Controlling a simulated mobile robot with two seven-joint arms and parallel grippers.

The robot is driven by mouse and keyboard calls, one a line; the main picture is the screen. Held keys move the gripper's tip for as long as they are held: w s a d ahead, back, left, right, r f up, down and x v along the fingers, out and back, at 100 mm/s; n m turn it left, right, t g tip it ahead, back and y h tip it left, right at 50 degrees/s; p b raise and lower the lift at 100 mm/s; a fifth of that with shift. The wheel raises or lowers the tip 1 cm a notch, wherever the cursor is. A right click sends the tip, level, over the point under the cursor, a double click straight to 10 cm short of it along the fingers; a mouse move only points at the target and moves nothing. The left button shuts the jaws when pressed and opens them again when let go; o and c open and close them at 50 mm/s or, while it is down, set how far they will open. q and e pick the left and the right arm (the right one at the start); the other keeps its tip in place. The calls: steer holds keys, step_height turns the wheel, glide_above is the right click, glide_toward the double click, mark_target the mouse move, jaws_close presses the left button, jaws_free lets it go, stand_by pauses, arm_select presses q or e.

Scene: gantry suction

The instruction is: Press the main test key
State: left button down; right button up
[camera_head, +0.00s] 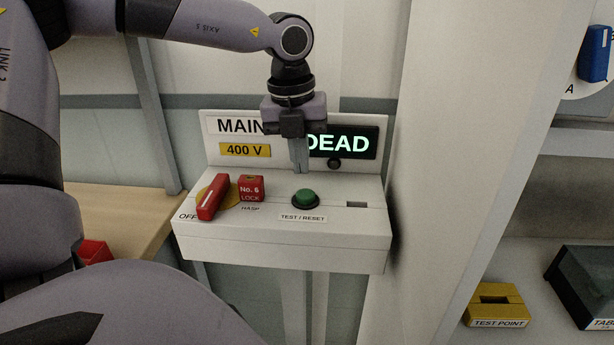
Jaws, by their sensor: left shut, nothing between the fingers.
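The main panel (280,252) is a white box with a raised back plate reading MAIN and 400 V. A green round key (305,196) in a dark ring sits on its sloped top, above a TEST / RESET label (303,217). A dark display (352,142) on the back plate reads DEAD in bright letters. My left gripper (300,171) points down, shut and empty, with its tips just above and behind the green key in the picture. A small gap shows between them. It hides part of the MAIN lettering. My right gripper is not in view.
A red switch handle (212,197) and a red No. 6 lock (251,188) stand left of the key. A yellow test point block (496,305) and a dark box (590,285) lie at right, beyond a pale upright panel (440,150). A wooden surface (120,212) is at left.

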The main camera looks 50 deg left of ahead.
arm_select(q)
step_height(320, 180, up, 8)
steer(key=shift+s+a+f, duration=0.15)
steer(key=shift+s+a, duration=0.15)
steer(key=shift+a, duration=0.05)
steer(key=shift+f, duration=0.1)
stand_by(0.3)
